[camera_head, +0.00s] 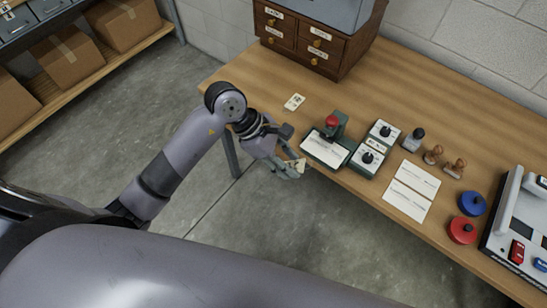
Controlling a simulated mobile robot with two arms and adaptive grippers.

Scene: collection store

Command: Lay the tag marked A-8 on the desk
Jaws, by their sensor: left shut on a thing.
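My left gripper (291,170) is at the front edge of the desk (253,85), left of and just below the green-based press. It is shut on a small pale thing (301,165), mostly hidden by the fingers; I cannot tell whether it is a tag or read any marking on it. A small white tag (294,102) with dark marks lies flat on the desk, in front of the wooden drawer unit; its marking is too small to read. My right gripper is not in view.
A press with a red knob (331,121), dial boxes (368,157), stamps (433,155), paper cards (411,191), and blue (472,202) and red (462,230) round pieces stand on the desk. A drawer unit (309,41) stands behind. Bare desk lies around the white tag.

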